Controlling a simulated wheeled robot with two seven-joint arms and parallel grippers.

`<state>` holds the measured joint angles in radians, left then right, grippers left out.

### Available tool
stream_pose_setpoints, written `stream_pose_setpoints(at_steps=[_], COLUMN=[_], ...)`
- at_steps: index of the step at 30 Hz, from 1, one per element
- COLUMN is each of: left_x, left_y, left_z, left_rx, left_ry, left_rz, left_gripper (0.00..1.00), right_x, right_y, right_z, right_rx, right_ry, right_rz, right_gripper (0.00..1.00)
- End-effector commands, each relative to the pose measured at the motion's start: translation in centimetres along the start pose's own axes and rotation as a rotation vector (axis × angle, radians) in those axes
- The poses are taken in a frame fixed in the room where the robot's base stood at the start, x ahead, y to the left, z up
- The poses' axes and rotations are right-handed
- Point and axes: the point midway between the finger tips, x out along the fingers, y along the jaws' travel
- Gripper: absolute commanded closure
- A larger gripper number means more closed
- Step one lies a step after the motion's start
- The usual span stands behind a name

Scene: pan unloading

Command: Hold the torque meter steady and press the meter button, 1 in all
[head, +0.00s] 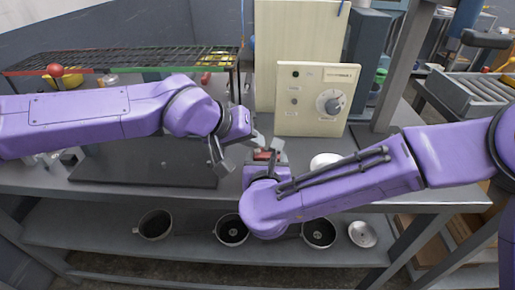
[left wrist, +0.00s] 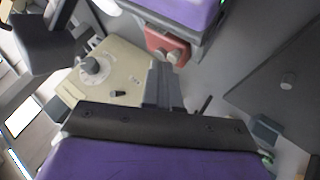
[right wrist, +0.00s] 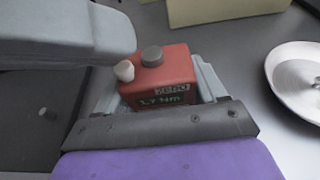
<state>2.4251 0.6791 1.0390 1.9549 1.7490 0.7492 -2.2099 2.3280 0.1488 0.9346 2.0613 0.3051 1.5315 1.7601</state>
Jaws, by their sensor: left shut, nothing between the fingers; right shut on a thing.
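The meter also shows in the head view (head: 266,155) and in the left wrist view (left wrist: 166,43). My left gripper (left wrist: 159,72) is shut and empty, close to the meter. In the right wrist view its grey finger reaches in from the left, just above the button. I cannot tell whether they touch.
A cream panel (head: 310,99) with a dial stands behind the meter. A white dish (right wrist: 305,75) lies to the right. A dark flat plate (head: 140,165) covers the left of the table. A wire rack (head: 120,60) stands at the back left. Pots (head: 155,224) sit on the lower shelf.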

Motion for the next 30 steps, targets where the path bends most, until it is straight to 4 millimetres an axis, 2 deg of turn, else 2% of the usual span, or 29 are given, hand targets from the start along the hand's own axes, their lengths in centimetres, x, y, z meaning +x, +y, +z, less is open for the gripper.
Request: stream_pose_setpoints(at_steps=[18, 30], left_x=[0.3, -0.9], left_y=[-0.2, 0.6], left_z=[0.2, -0.6], left_rx=[0.000, -0.001], left_ry=[-0.001, -0.001], left_rz=[-0.001, -0.001], left_gripper=[1.00, 1.00], right_x=[0.0, 0.0], right_y=[0.0, 0.0], right_z=[0.0, 0.0], right_rx=[0.000, 0.000], right_ry=[-0.001, -0.001], right_rz=[0.000, 0.000], right_gripper=[0.70, 0.70])
